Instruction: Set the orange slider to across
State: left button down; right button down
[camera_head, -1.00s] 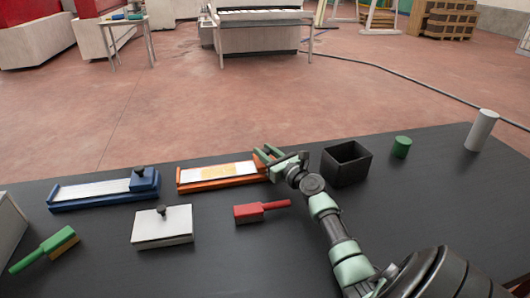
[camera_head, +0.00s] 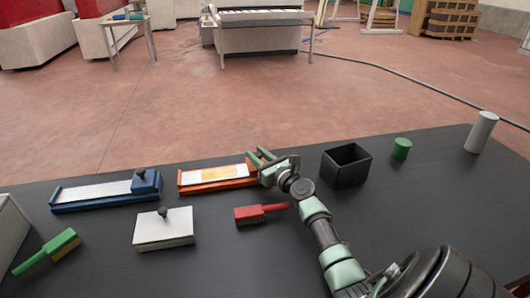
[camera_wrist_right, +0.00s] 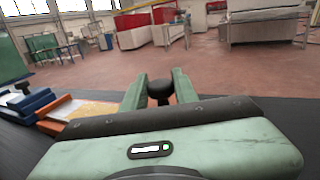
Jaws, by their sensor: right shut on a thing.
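The orange slider (camera_head: 215,187) is a long orange tray on the black table, with a white and yellowish strip along its bed. My right gripper (camera_head: 257,156) is at its right end and hides part of that end. In the right wrist view, a round black knob (camera_wrist_right: 160,90) stands between the two green fingers, and the gripper is shut on it. The orange slider's edge also shows at the left of that view (camera_wrist_right: 52,127). My left gripper is not in view.
A blue slider (camera_head: 100,202) with a black knob lies left of the orange one. In front are a white block with a knob (camera_head: 165,232), a red brush (camera_head: 250,215) and a green brush (camera_head: 50,250). A black open box (camera_head: 346,167), green cylinder (camera_head: 401,149) and grey cylinder (camera_head: 481,132) stand to the right.

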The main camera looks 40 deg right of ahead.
jog(key=w+a, duration=0.1)
jog(key=a, duration=0.2)
jog(key=w+a+p, duration=0.1)
jog(key=w+a, duration=0.1)
jog(key=a, duration=0.1)
jog(key=w+a+p, duration=0.1)
jog(key=w+a, duration=0.1)
jog(key=a, duration=0.1)
jog(key=shift+w+a+r, duration=0.1)
jog(key=shift+a, duration=0.2)
jog(key=w+a, duration=0.1)
jog(key=a, duration=0.2)
jog(key=w+a, duration=0.2)
jog(key=a, duration=0.1)
jog(key=w+a, duration=0.2)
jog(key=a, duration=0.1)
jog(key=shift+w+a, duration=0.15)
jog(key=shift+a, duration=0.25)
jog(key=c, duration=1.2)
grip_release()
jog(key=shift+o, duration=0.4)
jog(key=shift+w+a, duration=0.15)
